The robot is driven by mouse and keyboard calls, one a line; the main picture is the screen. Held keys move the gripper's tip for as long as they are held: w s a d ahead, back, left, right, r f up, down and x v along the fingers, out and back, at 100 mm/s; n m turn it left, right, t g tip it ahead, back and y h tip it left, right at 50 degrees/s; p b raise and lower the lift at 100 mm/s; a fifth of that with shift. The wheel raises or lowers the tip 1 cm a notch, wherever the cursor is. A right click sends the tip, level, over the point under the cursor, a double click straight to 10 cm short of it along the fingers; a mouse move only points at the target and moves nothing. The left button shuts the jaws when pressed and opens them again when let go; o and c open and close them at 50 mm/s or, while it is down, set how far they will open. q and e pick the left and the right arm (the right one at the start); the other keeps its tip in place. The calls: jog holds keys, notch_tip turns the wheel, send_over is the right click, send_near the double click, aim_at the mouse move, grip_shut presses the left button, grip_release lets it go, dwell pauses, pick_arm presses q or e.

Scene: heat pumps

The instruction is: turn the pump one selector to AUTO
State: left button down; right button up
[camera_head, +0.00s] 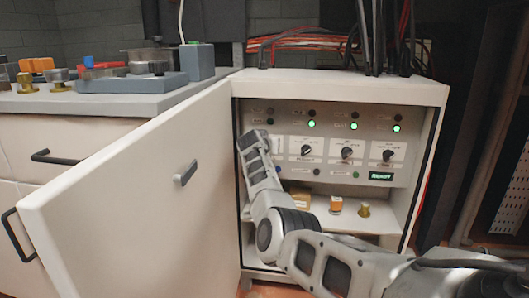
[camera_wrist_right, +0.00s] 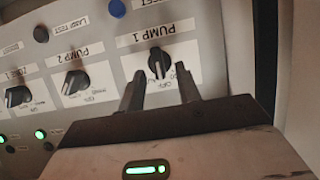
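The pump one selector (camera_wrist_right: 158,62) is a black knob on a white plate labelled PUMP 1, upside down in the right wrist view. The exact setting it points to is too small to read surely. My right gripper (camera_wrist_right: 160,85) is open, its two dark fingers pointing at the knob, one toward each side; I cannot tell whether they touch it. In the head view my right gripper (camera_head: 250,140) is at the left end of the control panel (camera_head: 335,122) and hides the pump one knob. My left gripper is not in view.
The pump two selector (camera_wrist_right: 75,82) and another knob (camera_wrist_right: 18,96) sit beside it. The open cabinet door (camera_head: 140,200) stands close left of my right arm. Small parts, including an orange one (camera_head: 336,204), lie on the shelf below. A workbench (camera_head: 90,103) is behind the door.

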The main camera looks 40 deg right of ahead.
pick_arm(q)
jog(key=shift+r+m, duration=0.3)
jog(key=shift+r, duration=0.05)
pick_arm(e)
jog(key=shift+w+d+f, duration=0.1)
jog(key=shift+d, duration=0.1)
jog(key=shift+c, duration=0.3)
grip_shut()
